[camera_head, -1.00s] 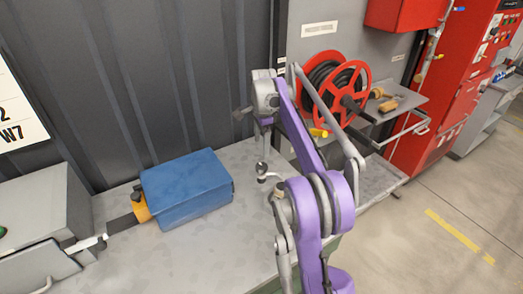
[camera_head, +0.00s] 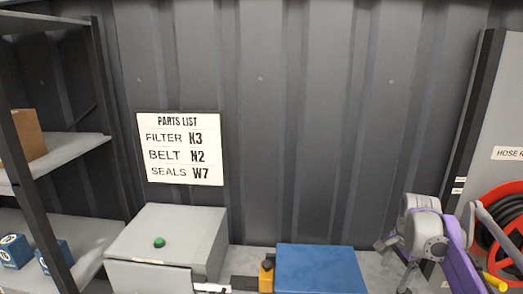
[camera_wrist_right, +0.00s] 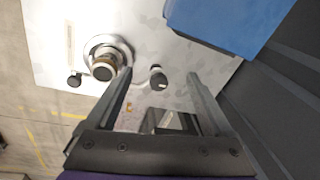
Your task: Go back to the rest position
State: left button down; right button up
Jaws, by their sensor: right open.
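My right gripper (camera_head: 394,262) shows at the lower right of the head view, at the end of my purple and grey arm. In the right wrist view its two dark fingers (camera_wrist_right: 159,78) are spread apart with nothing held between them. They hang over the grey bench top (camera_wrist_right: 55,30). A small dark knob (camera_wrist_right: 157,80) shows in the gap between the fingertips, below them. A round metal fitting (camera_wrist_right: 104,58) lies beside the left finger in that view. My left gripper is in neither view.
A blue block (camera_head: 320,268) stands on the bench, left of my right arm; it also shows in the wrist view (camera_wrist_right: 225,20). A grey box with a green button (camera_head: 159,242), a shelf (camera_head: 75,150) and a red hose reel (camera_head: 490,205) are around. A parts list (camera_head: 180,148) hangs behind.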

jog(key=s+a+f+n+t, duration=0.2)
jog(key=s+a+n, duration=0.5)
jog(key=s+a, duration=0.35)
jog(key=s+a+f+n, duration=0.2)
jog(key=s+f+n, duration=0.1)
jog(key=s, duration=0.1)
jog(key=s+a+f+n+t, duration=0.1)
jog(key=s+a+f+n, duration=0.2)
jog(key=s+f, duration=0.1)
jog(key=s+a+f+n+t, duration=0.1)
jog(key=s+a+f+n, duration=0.2)
jog(key=s, duration=0.3)
jog(key=shift+a+f+y, duration=0.15)
jog(key=shift+a+y, duration=0.05)
jog(key=shift+y, duration=0.1)
